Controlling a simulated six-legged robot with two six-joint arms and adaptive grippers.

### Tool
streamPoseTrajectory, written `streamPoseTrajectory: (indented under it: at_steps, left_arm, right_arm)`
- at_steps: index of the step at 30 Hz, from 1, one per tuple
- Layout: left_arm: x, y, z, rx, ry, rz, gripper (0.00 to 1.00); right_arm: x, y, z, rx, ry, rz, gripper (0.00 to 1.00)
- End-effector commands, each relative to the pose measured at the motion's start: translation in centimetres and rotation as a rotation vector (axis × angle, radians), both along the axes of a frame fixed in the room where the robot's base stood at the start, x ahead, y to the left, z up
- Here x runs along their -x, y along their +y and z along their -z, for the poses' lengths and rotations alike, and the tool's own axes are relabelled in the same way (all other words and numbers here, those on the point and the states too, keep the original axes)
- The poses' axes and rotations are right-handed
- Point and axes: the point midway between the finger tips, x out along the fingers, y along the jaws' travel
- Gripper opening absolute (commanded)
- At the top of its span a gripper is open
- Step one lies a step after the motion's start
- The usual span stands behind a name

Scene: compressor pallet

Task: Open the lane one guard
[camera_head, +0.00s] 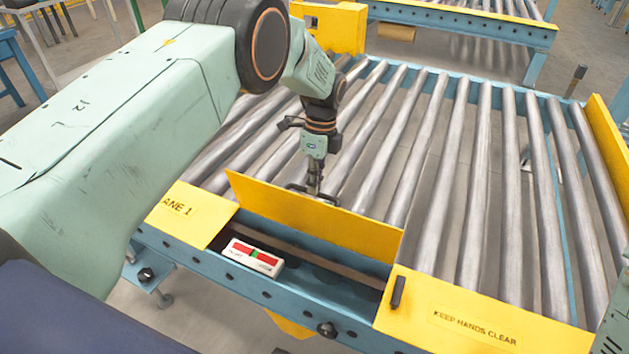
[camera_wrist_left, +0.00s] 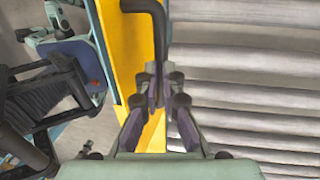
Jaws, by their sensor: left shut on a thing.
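The yellow lane one guard (camera_head: 318,221) stands raised on edge across the conveyor, beside the panel (camera_head: 187,212) marked "ANE 1". Its black handle (camera_wrist_left: 157,40) runs between my left fingers in the left wrist view. My left gripper (camera_head: 314,194) is at the far side of the raised guard, shut on that handle; it also shows in the left wrist view (camera_wrist_left: 156,88). The opening in front of the guard is uncovered. A white box with red and green patches (camera_head: 254,257) lies in it. My right gripper is not in view.
Grey rollers (camera_head: 470,180) fill the blue frame behind the guard. A yellow panel marked "KEEP HANDS CLEAR" (camera_head: 455,318), with a black catch (camera_head: 397,291), lies right of the opening. A second roller conveyor (camera_head: 470,20) stands behind.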

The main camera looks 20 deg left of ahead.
Motion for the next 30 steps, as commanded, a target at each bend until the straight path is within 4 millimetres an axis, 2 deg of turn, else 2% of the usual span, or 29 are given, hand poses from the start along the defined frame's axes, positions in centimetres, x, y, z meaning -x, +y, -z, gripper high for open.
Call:
streamPoseTrajectory:
  at_steps: [1, 3, 12, 23, 26, 30]
  left_arm:
    - [1.6, -0.2, 2.0, 0.003, 0.044, -0.007, 0.00]
    - [1.5, -0.2, 2.0, 0.003, 0.044, -0.007, 0.11]
    - [1.5, -0.1, 1.8, 0.002, 0.043, -0.004, 0.35]
    - [1.1, 0.0, 1.0, 0.001, 0.035, -0.004, 0.35]
    - [0.7, -0.1, -0.2, 0.001, 0.032, -0.004, 0.35]
    - [0.1, -0.1, -3.0, 0.001, 0.032, -0.004, 0.35]
  right_arm:
    - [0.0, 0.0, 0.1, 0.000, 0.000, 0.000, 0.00]
    - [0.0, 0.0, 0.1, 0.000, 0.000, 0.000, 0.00]
    - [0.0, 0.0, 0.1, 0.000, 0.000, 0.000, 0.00]
    - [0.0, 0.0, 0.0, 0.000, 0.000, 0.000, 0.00]
    - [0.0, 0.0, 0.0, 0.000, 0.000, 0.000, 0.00]
    - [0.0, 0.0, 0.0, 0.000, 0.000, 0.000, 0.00]
